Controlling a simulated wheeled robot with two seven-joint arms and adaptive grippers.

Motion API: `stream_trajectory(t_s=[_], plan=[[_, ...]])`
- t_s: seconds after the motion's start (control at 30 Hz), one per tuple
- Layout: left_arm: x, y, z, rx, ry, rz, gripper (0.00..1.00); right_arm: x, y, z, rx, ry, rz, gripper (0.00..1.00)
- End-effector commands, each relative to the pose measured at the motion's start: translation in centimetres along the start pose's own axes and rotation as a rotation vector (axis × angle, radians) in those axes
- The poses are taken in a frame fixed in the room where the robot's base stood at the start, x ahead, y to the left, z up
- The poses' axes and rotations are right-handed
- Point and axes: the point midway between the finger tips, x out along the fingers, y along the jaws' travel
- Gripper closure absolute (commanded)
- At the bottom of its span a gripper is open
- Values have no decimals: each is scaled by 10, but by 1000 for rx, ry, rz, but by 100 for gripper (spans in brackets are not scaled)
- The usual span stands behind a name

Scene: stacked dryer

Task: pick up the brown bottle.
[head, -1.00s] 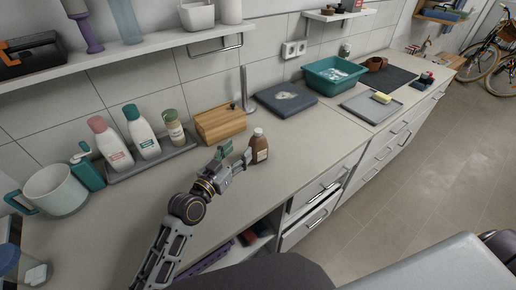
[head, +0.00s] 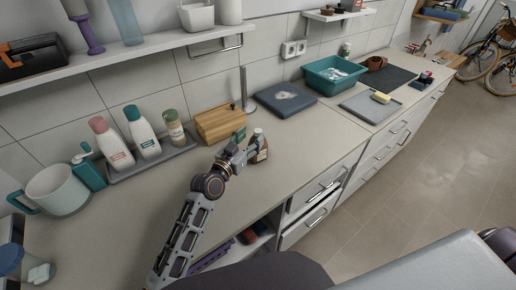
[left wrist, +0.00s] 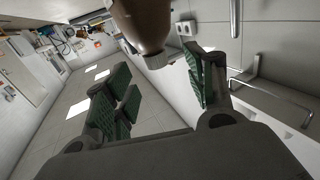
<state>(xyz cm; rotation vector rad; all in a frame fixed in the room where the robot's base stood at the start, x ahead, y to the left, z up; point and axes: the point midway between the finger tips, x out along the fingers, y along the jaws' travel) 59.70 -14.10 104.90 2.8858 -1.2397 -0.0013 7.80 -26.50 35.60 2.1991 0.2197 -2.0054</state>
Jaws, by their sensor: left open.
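The brown bottle (head: 262,147) stands upright on the counter, with a white cap and a pale label. My left gripper (head: 245,147) is open at its left side and partly covers it. In the left wrist view the bottle (left wrist: 142,20) shows at the top with its cap pointing down in the picture. There my gripper's green-padded fingers (left wrist: 160,78) are spread, one to each side of the cap's position. I cannot tell whether either finger touches the bottle. My right gripper is not in view.
A wooden box (head: 220,123) stands just behind the gripper. A grey tray (head: 150,160) with several bottles is to the left. A dark blue slab (head: 285,100) lies behind the bottle. The counter's front edge, above drawers (head: 325,185), is close on the right.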

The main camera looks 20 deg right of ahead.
Motion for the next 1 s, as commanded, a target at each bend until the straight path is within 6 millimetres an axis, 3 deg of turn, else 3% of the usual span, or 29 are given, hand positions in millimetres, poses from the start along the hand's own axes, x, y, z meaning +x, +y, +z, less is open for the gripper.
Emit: stream_trajectory(t_s=[0.43, 1.0], plan=[[4, 1, -1, -2, 1, 0, 45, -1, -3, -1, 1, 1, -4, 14], [46, 3, 1, -1, 0, 0, 45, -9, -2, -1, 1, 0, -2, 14]])
